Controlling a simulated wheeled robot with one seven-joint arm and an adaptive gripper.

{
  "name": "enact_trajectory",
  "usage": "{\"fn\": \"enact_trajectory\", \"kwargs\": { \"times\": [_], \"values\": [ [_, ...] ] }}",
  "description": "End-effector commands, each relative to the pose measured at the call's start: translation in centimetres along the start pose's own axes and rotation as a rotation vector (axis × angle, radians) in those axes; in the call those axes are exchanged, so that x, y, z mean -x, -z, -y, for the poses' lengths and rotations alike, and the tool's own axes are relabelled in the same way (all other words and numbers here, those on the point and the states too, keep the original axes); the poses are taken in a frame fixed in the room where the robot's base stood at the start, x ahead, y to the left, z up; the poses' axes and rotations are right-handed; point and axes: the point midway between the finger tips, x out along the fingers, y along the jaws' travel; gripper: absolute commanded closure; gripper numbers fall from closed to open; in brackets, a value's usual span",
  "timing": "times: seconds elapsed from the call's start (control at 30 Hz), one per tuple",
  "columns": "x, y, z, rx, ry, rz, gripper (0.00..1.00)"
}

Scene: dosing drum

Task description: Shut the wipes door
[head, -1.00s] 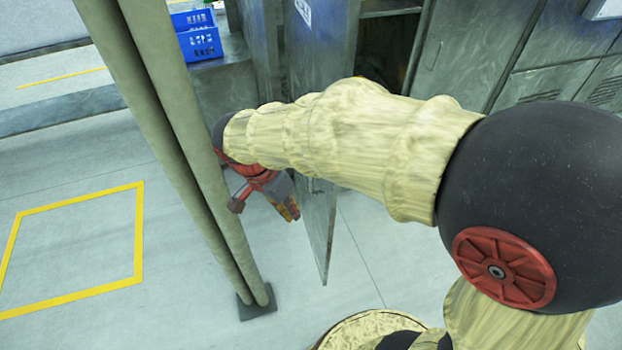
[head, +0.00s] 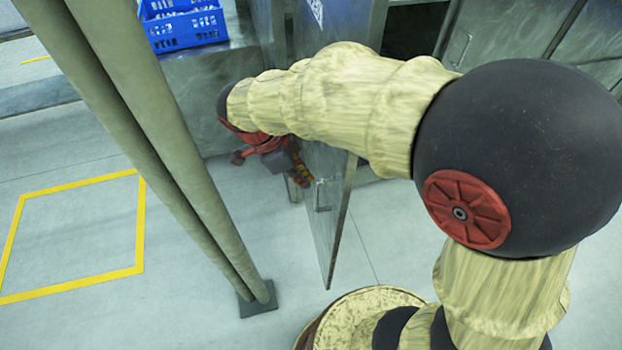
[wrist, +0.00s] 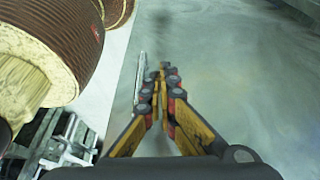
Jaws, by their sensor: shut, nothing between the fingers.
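The door (head: 335,225) is a grey metal panel standing open, swung out from the cabinet and seen at a steep angle. A small bar handle (head: 320,196) is on its left face. My gripper (head: 302,176) is at that left face, just above the handle, with red and yellow fingers. In the wrist view my gripper (wrist: 163,75) is shut and empty, pointing along the grey-green door face (wrist: 240,70). The handle (wrist: 138,80) shows just left of the fingertips. I cannot tell whether the fingers touch the door. My forearm hides the door's upper middle.
The cabinet opening (head: 410,35) is dark, behind my arm. Two beige posts (head: 150,150) stand left of my gripper, on a dark foot plate (head: 257,302). A blue crate (head: 185,28) sits on a ledge behind. The floor with a yellow outline (head: 75,290) is clear.

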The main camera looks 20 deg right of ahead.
Motion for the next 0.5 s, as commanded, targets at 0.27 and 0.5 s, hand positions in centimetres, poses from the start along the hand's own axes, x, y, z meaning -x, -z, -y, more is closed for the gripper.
{"fn": "enact_trajectory", "kwargs": {
  "times": [0.27,0.5],
  "values": [
    [-4.8,0.0,-0.1,0.001,-0.004,-0.001,1.00],
    [-8.2,0.0,-0.1,0.002,-0.003,-0.001,1.00]
  ]
}}
